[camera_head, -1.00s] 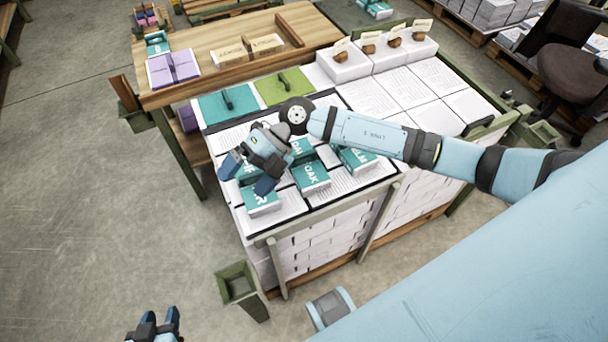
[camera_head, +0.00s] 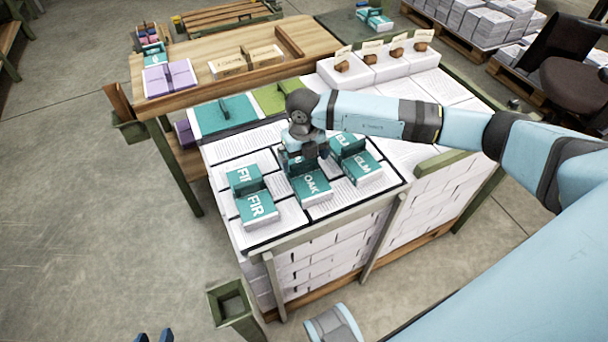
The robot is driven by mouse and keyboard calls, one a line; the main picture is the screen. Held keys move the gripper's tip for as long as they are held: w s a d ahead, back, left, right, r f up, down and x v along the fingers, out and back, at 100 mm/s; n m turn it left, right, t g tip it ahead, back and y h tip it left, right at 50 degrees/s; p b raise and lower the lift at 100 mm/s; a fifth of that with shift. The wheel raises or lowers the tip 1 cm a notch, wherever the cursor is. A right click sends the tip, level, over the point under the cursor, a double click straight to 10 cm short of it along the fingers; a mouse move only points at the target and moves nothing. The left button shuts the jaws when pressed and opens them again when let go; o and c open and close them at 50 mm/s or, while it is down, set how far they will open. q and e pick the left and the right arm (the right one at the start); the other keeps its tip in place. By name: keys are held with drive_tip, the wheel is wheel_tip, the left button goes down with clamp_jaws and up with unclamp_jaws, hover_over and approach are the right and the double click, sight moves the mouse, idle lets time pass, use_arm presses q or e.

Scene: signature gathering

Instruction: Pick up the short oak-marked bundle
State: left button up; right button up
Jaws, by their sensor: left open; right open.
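A teal-topped white bundle marked OAK (camera_head: 313,187) lies on the stack top. My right gripper (camera_head: 303,165) points down just behind its lettering, around or over its back part; the jaws are open. The gripper hides what lies there, so I cannot tell whether a second OAK bundle is under it or whether the fingers touch anything. Bundles marked FIR (camera_head: 257,207) lie to the left, and bundles marked ELM (camera_head: 364,170) lie to the right. My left gripper (camera_head: 153,338) shows only its open fingertips at the bottom edge, far from the bundles.
Behind stands a wooden bench (camera_head: 200,95) with a purple bundle (camera_head: 170,78) and tan blocks (camera_head: 262,55). Teal (camera_head: 222,115) and green (camera_head: 280,97) panels lie along the stack's back edge. White blocks with brown knobs (camera_head: 370,65) stand at the back right.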

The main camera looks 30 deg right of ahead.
sight(304, 165)
wheel_tip(304, 165, down, 6)
drive_tip(key=shift+r+b, duration=0.15)
drive_tip(key=shift+b, duration=0.15)
drive_tip(key=shift+c, duration=0.5)
drive_tip(key=shift+r, duration=0.1)
drive_tip(key=c, duration=0.7)
